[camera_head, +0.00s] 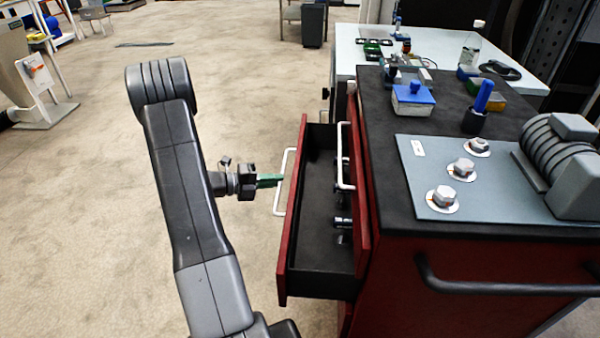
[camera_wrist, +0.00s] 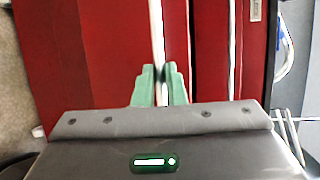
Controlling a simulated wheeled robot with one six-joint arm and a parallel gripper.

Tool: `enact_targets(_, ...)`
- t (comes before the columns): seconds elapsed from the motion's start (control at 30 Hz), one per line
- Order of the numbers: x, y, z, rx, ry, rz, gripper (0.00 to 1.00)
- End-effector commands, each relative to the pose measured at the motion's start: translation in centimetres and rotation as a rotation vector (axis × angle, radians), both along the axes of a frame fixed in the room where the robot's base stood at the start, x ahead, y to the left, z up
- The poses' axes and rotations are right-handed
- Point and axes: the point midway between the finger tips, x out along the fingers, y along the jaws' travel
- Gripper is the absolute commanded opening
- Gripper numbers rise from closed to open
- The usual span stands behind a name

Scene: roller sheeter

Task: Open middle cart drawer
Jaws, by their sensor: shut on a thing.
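The red tool cart (camera_head: 460,280) has a black top and stands at the right. One of its drawers (camera_head: 325,220) is pulled well out to the left, showing a black interior with a few dark metal parts. My gripper (camera_head: 275,181) has green fingers and is shut on this drawer's white bar handle (camera_head: 285,182). In the wrist view the green fingers (camera_wrist: 159,85) close around the pale handle (camera_wrist: 157,30) in front of the red drawer face (camera_wrist: 100,60). Lower drawers are mostly hidden.
The cart top holds a blue-lidded box (camera_head: 412,97), a blue-handled tool (camera_head: 483,97) and a grey plate with bolts (camera_head: 440,180). A black push bar (camera_head: 500,289) juts from the cart's near side. A white table (camera_head: 440,45) stands behind. The floor (camera_head: 90,200) at left is clear.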

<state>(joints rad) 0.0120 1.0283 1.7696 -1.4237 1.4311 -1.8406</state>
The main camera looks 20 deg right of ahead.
Motion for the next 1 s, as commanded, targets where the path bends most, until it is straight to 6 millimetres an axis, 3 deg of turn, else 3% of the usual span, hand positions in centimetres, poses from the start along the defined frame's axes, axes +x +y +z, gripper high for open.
enact_targets(0.03,0.8,1.5,0.4,0.002,0.002,0.007,0.0)
enact_targets(0.2,2.9,5.2,0.3,0.002,0.001,0.004,0.0)
enact_targets(0.5,5.3,9.7,0.0,0.001,0.001,0.001,0.0)
enact_targets(0.7,6.1,11.1,0.0,0.001,0.001,-0.001,0.0)
enact_targets(1.0,6.3,11.4,-0.1,0.0,0.002,-0.001,0.0)
